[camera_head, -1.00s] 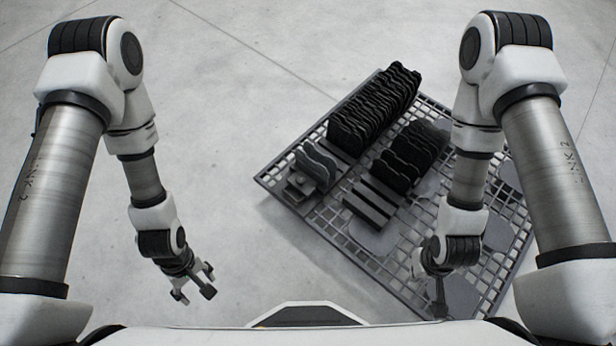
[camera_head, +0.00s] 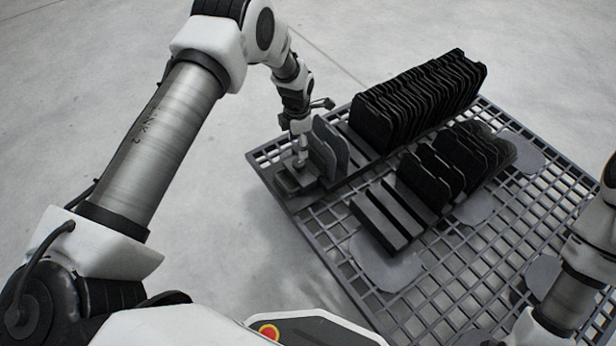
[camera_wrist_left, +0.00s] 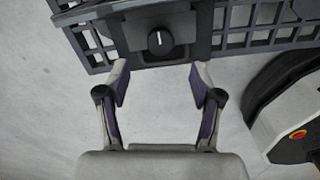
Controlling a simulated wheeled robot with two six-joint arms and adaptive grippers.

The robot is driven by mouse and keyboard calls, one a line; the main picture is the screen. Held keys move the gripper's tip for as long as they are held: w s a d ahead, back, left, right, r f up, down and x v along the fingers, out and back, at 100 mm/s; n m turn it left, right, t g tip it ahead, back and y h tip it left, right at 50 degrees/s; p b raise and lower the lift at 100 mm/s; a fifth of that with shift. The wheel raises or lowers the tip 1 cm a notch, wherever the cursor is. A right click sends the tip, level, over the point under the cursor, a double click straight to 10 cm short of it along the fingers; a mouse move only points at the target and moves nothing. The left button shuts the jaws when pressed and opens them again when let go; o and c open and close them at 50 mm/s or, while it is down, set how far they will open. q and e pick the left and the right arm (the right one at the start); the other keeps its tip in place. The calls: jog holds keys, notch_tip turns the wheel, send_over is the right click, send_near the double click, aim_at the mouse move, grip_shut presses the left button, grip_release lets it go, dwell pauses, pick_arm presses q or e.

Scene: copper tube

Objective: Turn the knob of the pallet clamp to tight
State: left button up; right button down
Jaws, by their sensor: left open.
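The pallet clamp (camera_head: 304,181) sits at the left corner of the dark grid pallet (camera_head: 330,240). Its round black knob (camera_wrist_left: 160,42) shows in the left wrist view, with a white mark pointing about straight up in that picture. My left gripper (camera_head: 300,158) is at the clamp in the head view, pointing down. In the left wrist view my left gripper (camera_wrist_left: 159,85) has its two fingers apart and empty, with the knob beyond the tips and roughly centred between them. In the head view the gripper hides the knob. My right gripper is out of view; only part of that arm shows.
Upright grey plates (camera_head: 328,148) stand close beside the clamp. A long row of black plates (camera_head: 415,105) and a shorter row (camera_head: 455,165) stand on the pallet. Dark bars (camera_head: 385,220) lie nearer me. The floor left of the pallet is clear.

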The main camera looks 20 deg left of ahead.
aim_at(299, 162)
pick_arm(q)
notch_tip(299, 162, down, 8)
jog(key=b, duration=0.3)
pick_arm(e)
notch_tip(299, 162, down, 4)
pick_arm(q)
jog(key=shift+r, duration=0.15)
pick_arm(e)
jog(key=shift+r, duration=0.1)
pick_arm(q)
jog(key=c, duration=1.1)
